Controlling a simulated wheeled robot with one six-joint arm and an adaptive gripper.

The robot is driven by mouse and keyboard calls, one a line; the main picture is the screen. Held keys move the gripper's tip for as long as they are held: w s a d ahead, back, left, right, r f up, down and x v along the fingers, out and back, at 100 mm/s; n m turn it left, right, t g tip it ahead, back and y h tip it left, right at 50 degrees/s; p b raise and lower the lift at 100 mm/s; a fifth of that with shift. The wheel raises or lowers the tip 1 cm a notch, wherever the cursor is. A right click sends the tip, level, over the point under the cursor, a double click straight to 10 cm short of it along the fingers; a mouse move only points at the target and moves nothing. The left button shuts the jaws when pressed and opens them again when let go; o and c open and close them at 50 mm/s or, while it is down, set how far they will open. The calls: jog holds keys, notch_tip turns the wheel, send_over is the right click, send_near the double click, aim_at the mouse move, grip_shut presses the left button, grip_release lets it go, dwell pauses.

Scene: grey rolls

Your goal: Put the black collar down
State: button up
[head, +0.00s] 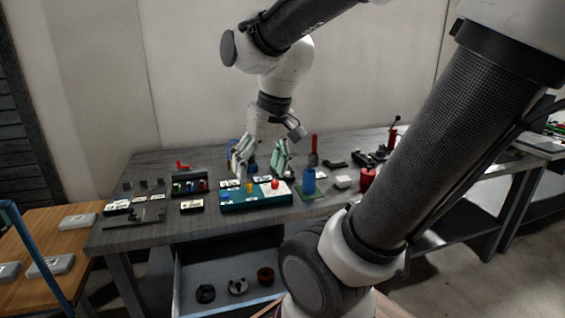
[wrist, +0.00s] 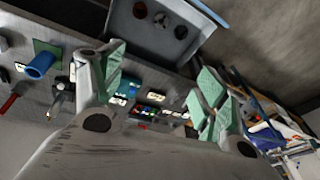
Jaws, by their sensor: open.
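The black collar (head: 205,293) lies in the open grey drawer (head: 222,261) below the bench, leftmost of three ring-like parts. In the wrist view the black collar (wrist: 181,31) is at the right of the row. My gripper (head: 261,165) is open, with its green-padded fingers spread above the bench near the teal tray. It holds nothing, and the collar is well apart from it, lower and nearer the head camera. In the wrist view, my gripper (wrist: 160,75) shows nothing between its fingers but the bench behind.
A grey notched collar (head: 238,287) and a brown ring (head: 265,276) share the drawer. The teal tray (head: 230,207), a blue cylinder (head: 309,181) and a red can (head: 368,179) stand on the bench (head: 160,238). A wooden table (head: 30,232) stands at left.

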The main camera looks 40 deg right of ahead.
jog(key=shift+n+t+h, duration=0.5)
jog(key=shift+n+t, duration=0.2)
jog(key=shift+n, duration=0.2)
jog(key=s, duration=0.1)
jog(key=s+d+r, duration=0.1)
jog(key=s, duration=0.1)
jog(key=s+d+r, duration=0.1)
jog(key=s, duration=0.1)
jog(key=shift+s, duration=0.1)
